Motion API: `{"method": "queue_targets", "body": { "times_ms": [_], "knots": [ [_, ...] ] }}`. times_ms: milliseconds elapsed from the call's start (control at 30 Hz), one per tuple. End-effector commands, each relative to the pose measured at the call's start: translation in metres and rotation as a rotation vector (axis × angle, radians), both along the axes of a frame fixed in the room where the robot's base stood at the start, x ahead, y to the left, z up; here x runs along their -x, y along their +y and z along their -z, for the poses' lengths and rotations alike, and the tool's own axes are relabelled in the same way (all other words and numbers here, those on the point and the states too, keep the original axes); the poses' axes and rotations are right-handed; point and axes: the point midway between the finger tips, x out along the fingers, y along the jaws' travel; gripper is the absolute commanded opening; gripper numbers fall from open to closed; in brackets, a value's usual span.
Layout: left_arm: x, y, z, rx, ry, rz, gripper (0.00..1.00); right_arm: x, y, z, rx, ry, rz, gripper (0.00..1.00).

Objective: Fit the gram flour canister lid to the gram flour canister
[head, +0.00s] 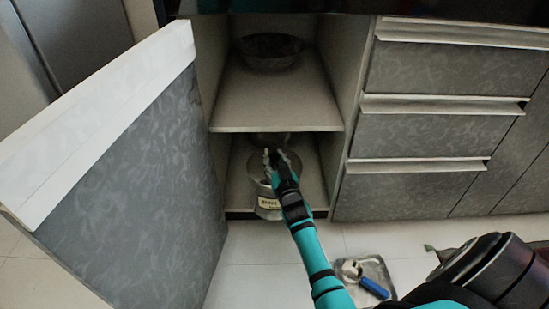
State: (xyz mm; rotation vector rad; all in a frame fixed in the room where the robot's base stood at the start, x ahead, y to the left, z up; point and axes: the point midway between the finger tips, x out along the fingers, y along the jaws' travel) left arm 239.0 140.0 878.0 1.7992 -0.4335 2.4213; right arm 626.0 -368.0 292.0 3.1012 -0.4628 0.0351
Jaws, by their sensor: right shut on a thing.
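The gram flour canister (268,204) is a squat grey metal pot with a pale label. It stands upright on the lower shelf of the open cabinet, near its front edge. My right gripper (275,158) reaches into the lower compartment over the canister's top. It is shut on what appears to be the gram flour canister lid (259,169), a greyish round piece at the canister's mouth. My fingers and the shade hide most of the lid and the canister's rim, so I cannot tell whether they touch. My left gripper is out of view.
The upper shelf (275,103) lies just above my right gripper and holds a dark bowl (271,50). Another dim vessel (268,138) stands deeper in the lower compartment. The cabinet door (130,185) stands open at left. A floor tray (382,270) holds a blue-handled tool (374,288).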

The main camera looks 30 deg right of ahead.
Motion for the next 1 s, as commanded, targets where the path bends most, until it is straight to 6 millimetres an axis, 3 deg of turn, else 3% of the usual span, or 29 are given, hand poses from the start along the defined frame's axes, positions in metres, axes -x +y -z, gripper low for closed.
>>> {"method": "queue_targets", "body": {
  "times_ms": [433,467,633,1000],
  "knots": [
    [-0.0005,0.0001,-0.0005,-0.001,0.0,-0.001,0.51,-0.0003,-0.0001,0.0011,0.001,-0.002,0.0,0.0],
    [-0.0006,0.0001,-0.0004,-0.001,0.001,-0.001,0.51,-0.0003,-0.0001,0.0011,0.001,-0.002,0.0,0.28],
    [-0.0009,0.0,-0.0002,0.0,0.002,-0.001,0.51,-0.0002,-0.0001,0.0013,0.001,-0.002,0.0,0.5],
    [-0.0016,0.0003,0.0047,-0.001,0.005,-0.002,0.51,0.0002,0.0,0.0004,0.001,-0.001,0.0,0.52]
  ]
}}
